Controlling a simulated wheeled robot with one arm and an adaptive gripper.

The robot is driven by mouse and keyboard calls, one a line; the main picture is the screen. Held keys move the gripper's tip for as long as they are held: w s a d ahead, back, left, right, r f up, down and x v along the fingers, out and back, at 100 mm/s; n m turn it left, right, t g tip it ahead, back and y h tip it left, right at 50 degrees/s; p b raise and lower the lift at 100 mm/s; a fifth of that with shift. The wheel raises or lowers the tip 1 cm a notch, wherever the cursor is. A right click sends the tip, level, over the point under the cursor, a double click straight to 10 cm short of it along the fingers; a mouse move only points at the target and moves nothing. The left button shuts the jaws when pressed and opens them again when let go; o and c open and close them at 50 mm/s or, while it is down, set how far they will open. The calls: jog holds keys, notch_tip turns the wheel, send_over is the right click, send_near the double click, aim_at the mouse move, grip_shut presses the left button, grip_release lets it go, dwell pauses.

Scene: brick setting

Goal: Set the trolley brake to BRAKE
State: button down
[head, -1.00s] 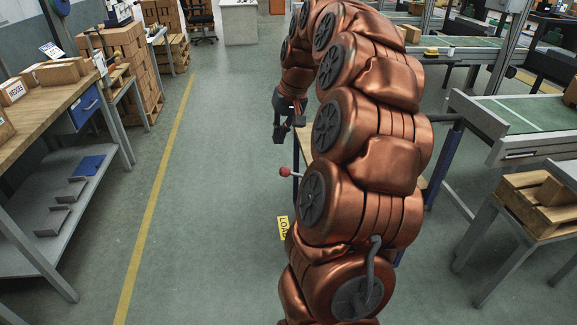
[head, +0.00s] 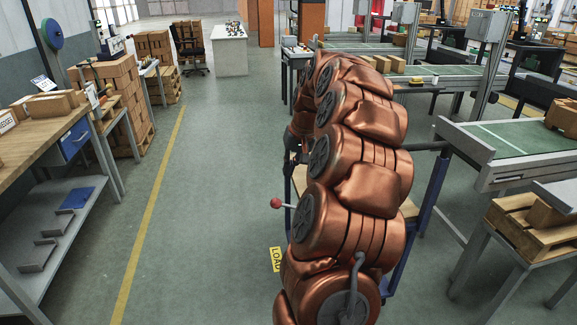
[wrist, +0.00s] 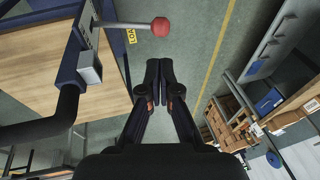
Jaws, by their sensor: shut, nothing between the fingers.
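The trolley has a wooden deck (wrist: 40,85) and a dark blue frame, and my arm hides much of it in the head view. Its lever ends in a red knob (head: 276,203) that sticks out left of the trolley. In the wrist view the red knob (wrist: 160,27) stands on a pale rod pointing right from a small plate (wrist: 85,25) on the frame; lettering on the plate is unreadable. My gripper (wrist: 158,69) is shut and empty, apart from the knob, which appears just beyond the fingertips. In the head view my arm mostly hides the gripper.
A yellow LOAD label (head: 276,259) shows on the floor side by the trolley. A grey block (wrist: 90,67) sits on the trolley frame. A workbench (head: 50,145) with shelves stands left beyond a yellow floor line (head: 150,215). Conveyors (head: 510,140) stand right. The aisle between is clear.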

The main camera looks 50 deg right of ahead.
aim_at(277, 200)
jog(key=p+x, duration=0.3)
jog(key=x, duration=0.8)
jog(key=shift+a+f, duration=0.1)
jog(key=shift+f, duration=0.1)
